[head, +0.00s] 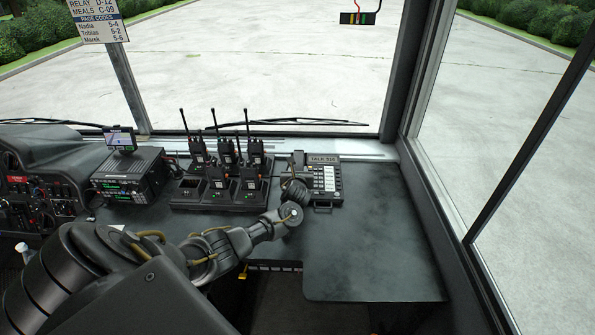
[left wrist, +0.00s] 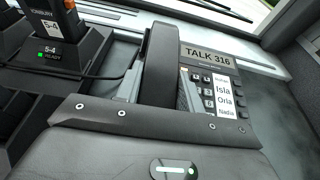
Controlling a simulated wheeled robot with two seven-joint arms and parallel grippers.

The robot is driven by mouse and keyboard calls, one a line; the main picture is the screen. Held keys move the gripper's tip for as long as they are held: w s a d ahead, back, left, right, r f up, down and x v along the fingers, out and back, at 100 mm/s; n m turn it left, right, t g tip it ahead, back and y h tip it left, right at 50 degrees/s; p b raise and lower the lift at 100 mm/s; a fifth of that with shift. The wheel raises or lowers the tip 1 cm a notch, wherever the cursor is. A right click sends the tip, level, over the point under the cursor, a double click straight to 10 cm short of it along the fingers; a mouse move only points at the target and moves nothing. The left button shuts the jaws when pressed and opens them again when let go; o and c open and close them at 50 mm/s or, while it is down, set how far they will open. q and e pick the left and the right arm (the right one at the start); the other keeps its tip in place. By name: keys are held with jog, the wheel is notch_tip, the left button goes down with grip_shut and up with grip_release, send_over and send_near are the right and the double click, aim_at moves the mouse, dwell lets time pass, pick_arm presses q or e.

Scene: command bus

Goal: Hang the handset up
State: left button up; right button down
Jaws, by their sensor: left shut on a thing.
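The desk phone (head: 327,180) stands on the dark counter, with a label reading TALK 316 and a keypad; it also shows in the left wrist view (left wrist: 215,85). The dark handset (left wrist: 160,60) is at the left side of the phone, long and curved, over the cradle area. I cannot tell whether the handset touches the cradle. My right gripper is not in view.
A charger rack (head: 190,205) with several upright handheld radios (head: 228,151) stands just left of the phone. A radio unit (head: 128,178) with a small screen is farther left. The counter (head: 370,250) right of and in front of the phone is clear. Windows border it behind and at right.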

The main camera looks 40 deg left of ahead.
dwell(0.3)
pick_arm(q)
jog(key=o, duration=1.1)
jog(key=shift+o, duration=0.2)
jog(key=shift+f, duration=0.1)
jog(key=p+v, duration=0.1)
jog(key=v, duration=1)
jog(key=shift+a, duration=0.1)
